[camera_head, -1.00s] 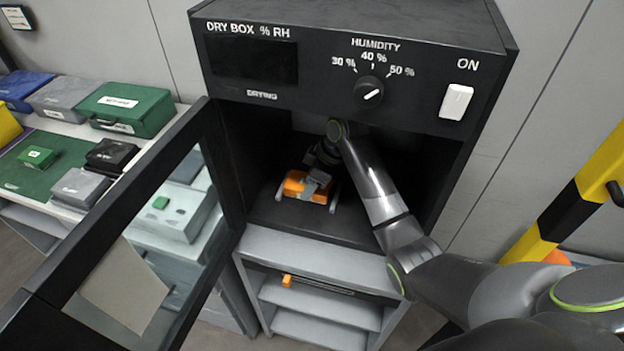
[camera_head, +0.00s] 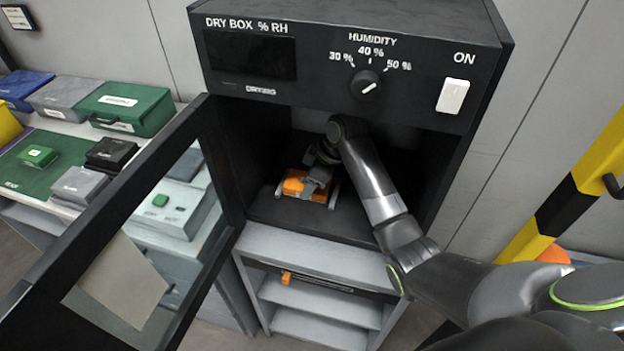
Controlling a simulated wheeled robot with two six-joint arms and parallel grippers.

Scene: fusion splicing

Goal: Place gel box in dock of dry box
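The dry box (camera_head: 232,95) stands in the centre with its glass door (camera_head: 215,165) swung open to the left. An orange box (camera_head: 293,184), which looks like the gel box, is on or just above the floor inside, between two light rails (camera_head: 335,194) that look like the dock. My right arm reaches in from the right. Its gripper (camera_head: 316,184) is over the orange box, with grey parts across its top. The fingertips are partly hidden, so I cannot tell whether they grip it. My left gripper is out of view.
A table on the left holds a large green case (camera_head: 122,108), a small green box (camera_head: 38,156), a black box (camera_head: 111,153) and grey cases. A grey shelf unit (camera_head: 310,255) is under the dry box. A yellow-black barrier (camera_head: 570,205) stands at right.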

